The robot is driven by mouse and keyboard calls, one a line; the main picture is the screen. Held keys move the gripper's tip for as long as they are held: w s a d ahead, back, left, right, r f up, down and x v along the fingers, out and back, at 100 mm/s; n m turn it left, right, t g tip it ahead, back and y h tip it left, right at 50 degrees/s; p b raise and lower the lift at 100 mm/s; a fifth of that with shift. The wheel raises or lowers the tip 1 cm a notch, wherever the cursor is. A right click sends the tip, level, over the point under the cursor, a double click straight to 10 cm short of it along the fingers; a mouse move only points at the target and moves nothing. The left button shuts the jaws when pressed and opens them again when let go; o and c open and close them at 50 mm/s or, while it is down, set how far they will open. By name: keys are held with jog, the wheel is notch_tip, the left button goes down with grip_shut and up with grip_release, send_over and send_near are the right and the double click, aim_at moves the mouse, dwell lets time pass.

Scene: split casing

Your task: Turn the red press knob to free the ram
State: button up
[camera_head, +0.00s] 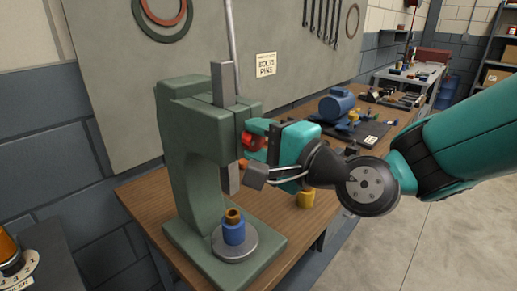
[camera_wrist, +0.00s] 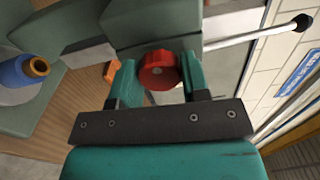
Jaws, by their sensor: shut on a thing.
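The red press knob (camera_wrist: 158,70) is on the side of the green press (camera_head: 197,135). My gripper (camera_wrist: 158,78) is shut on the knob, with one teal finger on each side of it in the wrist view. In the head view the knob (camera_head: 250,141) shows partly between the fingers of my gripper (camera_head: 257,138). The grey ram (camera_head: 229,176) hangs from the press head, above a blue part (camera_head: 233,233) with a brass-coloured ring on top. That part stands upright on the round grey plate (camera_head: 236,250), with a gap below the ram.
The press stands on a wooden bench (camera_head: 145,200). A yellow part (camera_head: 305,198) stands behind my wrist, and a blue motor (camera_head: 337,107) lies farther back. The press lever (camera_wrist: 255,34) sticks out past the knob in the wrist view. Open floor lies at the right.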

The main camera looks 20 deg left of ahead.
jog(key=shift+n, duration=0.5)
jog(key=o, duration=0.9)
jog(key=shift+b, duration=0.3)
jog(key=shift+b+v, duration=3.7)
jog(key=shift+v, duration=5.05)
